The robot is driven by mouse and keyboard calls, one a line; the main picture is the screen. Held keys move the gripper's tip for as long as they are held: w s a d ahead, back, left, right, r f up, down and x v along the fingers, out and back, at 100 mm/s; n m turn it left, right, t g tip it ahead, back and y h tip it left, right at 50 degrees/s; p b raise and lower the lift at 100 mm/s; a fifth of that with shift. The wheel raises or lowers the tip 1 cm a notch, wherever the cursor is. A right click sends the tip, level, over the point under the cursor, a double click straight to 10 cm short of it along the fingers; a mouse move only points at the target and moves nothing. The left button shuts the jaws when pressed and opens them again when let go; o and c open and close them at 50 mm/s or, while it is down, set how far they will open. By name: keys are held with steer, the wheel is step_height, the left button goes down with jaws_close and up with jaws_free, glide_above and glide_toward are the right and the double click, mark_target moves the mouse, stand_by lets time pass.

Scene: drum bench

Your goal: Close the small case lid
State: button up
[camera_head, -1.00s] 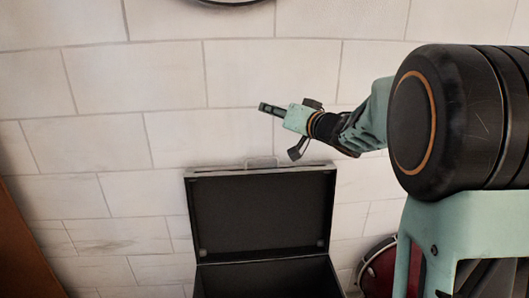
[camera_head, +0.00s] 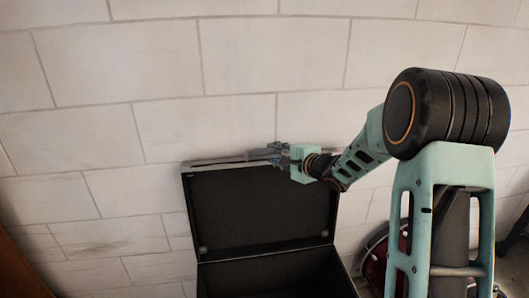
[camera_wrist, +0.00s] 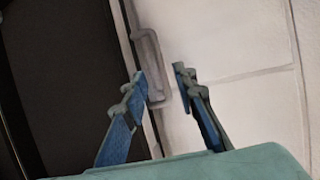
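The small case stands open, its dark lid (camera_head: 260,205) raised upright against the pale wall. The case's dark lower part (camera_head: 280,277) is cut off by the bottom of the head view. My gripper (camera_head: 279,153) is at the lid's top edge, right of its middle. In the wrist view my gripper (camera_wrist: 160,78) is open, with its two blue-padded fingers apart. The lid's dark inside (camera_wrist: 70,70) is on the left, and its grey handle (camera_wrist: 151,60) shows beyond and between the fingertips. I cannot tell whether the fingers touch the lid.
A pale block wall (camera_head: 90,120) stands close behind the case. A red drum (camera_head: 375,265) is on the floor to the right, partly hidden by my arm. A brown surface (camera_head: 15,275) shows at the lower left corner.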

mark_target(263, 149)
steer(key=x, duration=0.7)
steer(key=shift+b, duration=0.4)
steer(key=shift+c, duration=0.6)
jaws_close()
